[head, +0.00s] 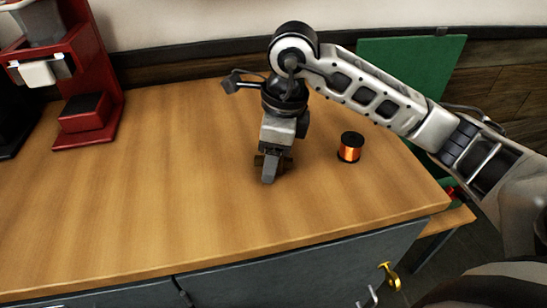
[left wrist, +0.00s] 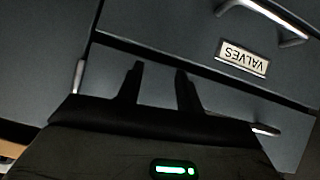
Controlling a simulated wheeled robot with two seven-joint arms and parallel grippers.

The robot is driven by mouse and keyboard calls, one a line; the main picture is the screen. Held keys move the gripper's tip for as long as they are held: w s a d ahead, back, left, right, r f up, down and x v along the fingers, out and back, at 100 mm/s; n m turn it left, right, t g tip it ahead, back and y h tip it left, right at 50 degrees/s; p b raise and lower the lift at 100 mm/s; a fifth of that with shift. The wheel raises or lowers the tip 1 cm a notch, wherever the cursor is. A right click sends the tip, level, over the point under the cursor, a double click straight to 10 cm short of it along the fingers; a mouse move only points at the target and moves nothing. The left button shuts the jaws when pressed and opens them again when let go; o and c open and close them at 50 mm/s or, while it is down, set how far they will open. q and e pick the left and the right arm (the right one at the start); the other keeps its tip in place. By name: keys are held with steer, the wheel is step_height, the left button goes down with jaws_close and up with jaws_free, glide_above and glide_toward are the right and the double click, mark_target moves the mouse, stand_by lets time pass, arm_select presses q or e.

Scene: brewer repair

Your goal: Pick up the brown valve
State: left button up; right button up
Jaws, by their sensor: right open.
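My right gripper (head: 271,175) points down at the wooden counter, near its middle. It is open. A small dark brown thing, which looks like the brown valve (head: 259,162), is on the counter at its fingers. The fingers hide most of it, so I cannot tell its shape or whether they touch it. My left gripper (left wrist: 160,72) shows only in the left wrist view. Its two fingers are apart with nothing between them, in front of the dark drawers.
A spool of copper wire (head: 350,148) stands right of my right gripper. A red brewer (head: 85,75) stands at the back left of the counter (head: 150,190). Dark drawers are below, one labelled VALVES (left wrist: 243,57). The counter's left and middle are clear.

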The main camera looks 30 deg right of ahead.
steer(key=c, duration=1.2)
steer(key=shift+o, duration=0.2)
steer(key=shift+r, duration=0.1)
